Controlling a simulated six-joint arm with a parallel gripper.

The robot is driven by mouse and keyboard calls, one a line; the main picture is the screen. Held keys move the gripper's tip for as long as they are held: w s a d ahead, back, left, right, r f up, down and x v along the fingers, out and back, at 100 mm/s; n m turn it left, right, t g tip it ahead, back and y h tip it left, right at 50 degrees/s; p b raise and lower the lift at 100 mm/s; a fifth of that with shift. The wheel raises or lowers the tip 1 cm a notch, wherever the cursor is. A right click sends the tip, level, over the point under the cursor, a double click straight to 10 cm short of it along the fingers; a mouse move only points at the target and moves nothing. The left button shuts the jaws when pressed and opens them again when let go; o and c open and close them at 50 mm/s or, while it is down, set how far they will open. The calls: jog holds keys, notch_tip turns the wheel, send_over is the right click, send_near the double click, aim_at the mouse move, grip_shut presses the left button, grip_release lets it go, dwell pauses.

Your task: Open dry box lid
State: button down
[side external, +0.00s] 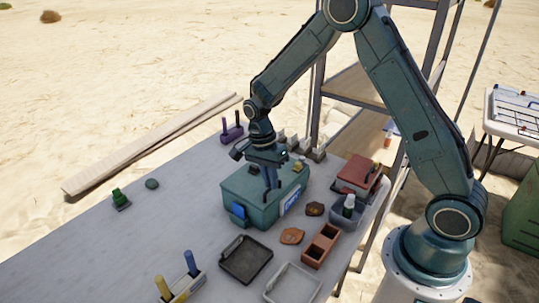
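The dry box is a teal box (252,208) with a blue latch (238,213) on its front left and a light label on its right side. It stands on the grey table, and its lid looks shut. My gripper (270,190) points down over the box's top, in front of the lid from this view. The fingers look close to the lid or box edge, but contact cannot be made out. They are small and dark here, so whether they are open or shut cannot be told.
A black tray (246,259) and a light tray (292,285) lie in front of the box. Brown pieces (291,236), a reddish two-part block (321,246), a grey bin with a bottle (347,213) and a red case (357,175) stand at right. The table's left part is mostly clear.

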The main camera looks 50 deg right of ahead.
jog(key=shift+w+r, duration=0.1)
jog(key=shift+r, duration=0.1)
jog(key=shift+w+r, duration=0.45)
jog(key=shift+r, duration=0.25)
jog(key=w+r, duration=0.3)
jog(key=w, duration=0.4)
jog(key=w+r, duration=0.4)
jog(key=w, duration=0.4)
jog(key=shift+w, duration=0.3)
jog(key=c, duration=2.1)
grip_release()
jog(key=shift+w+a+f, duration=0.1)
jog(key=shift+w, duration=0.55)
jog(key=shift+w+a+f, duration=0.1)
jog(key=shift+w, duration=0.5)
jog(key=shift+c, duration=0.2)
jog(key=o, duration=0.6)
jog(key=shift+r, duration=0.1)
jog(key=shift+w+r, duration=0.2)
jog(key=shift+r, duration=0.55)
jog(key=shift+w+r, duration=0.2)
jog(key=shift+r, duration=0.55)
